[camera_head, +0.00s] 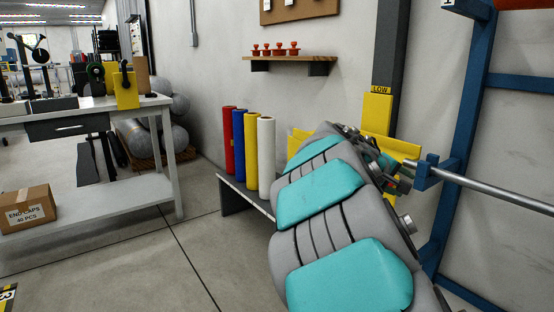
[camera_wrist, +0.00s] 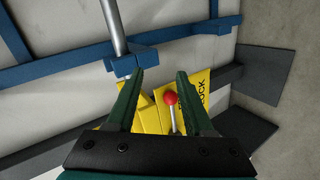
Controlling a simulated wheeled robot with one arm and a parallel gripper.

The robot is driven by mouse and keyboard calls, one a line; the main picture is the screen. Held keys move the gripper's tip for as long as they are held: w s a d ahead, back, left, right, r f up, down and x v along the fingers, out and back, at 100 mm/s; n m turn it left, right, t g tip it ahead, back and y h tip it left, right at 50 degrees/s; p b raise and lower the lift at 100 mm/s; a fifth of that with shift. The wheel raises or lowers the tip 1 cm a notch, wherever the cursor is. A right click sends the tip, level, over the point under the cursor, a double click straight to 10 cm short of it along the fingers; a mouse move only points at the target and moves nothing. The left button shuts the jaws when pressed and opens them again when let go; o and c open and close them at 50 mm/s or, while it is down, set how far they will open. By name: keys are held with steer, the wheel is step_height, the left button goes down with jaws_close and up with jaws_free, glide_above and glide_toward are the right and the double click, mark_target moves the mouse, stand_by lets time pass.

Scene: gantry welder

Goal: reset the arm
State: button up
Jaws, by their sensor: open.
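My arm, grey and teal, reaches from the lower right of the head view toward the wall. My gripper (camera_wrist: 160,90) shows in the wrist view with two green fingers spread apart and nothing between them touching both. A red ball knob (camera_wrist: 170,99) on a thin pale rod shows between the fingers, nearer the right one. Behind it are yellow plates (camera_wrist: 196,92) with partly hidden dark lettering. In the head view my arm hides most of the gripper and the knob.
A steel bar (camera_head: 500,192) runs through a blue bracket (camera_head: 432,174) on a blue frame (camera_head: 460,130) close to the gripper. Coloured rolls (camera_head: 251,155) stand on a low bench to the left. A workbench (camera_head: 80,118) stands farther left, with open floor (camera_head: 190,255) before it.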

steer(key=s+f+m+g+y+p, duration=0.2)
steer(key=s+f+g+y, duration=0.15)
steer(key=s, duration=0.75)
steer(key=s+f+m+g+y+p, duration=0.15)
steer(key=s+f, duration=0.25)
steer(key=s, duration=0.8)
steer(key=s+a+f+g+y+p, duration=0.1)
steer(key=s+a+f+y, duration=0.1)
steer(key=s+a, duration=0.6)
steer(key=s+a+f+g+y+p, duration=0.2)
steer(key=s+a, duration=0.6)
steer(key=s, duration=0.4)
step_height(320, 180, down, 2)
steer(key=shift+f+y, duration=0.1)
steer(key=shift+y, duration=0.7)
steer(key=shift+m, duration=0.25)
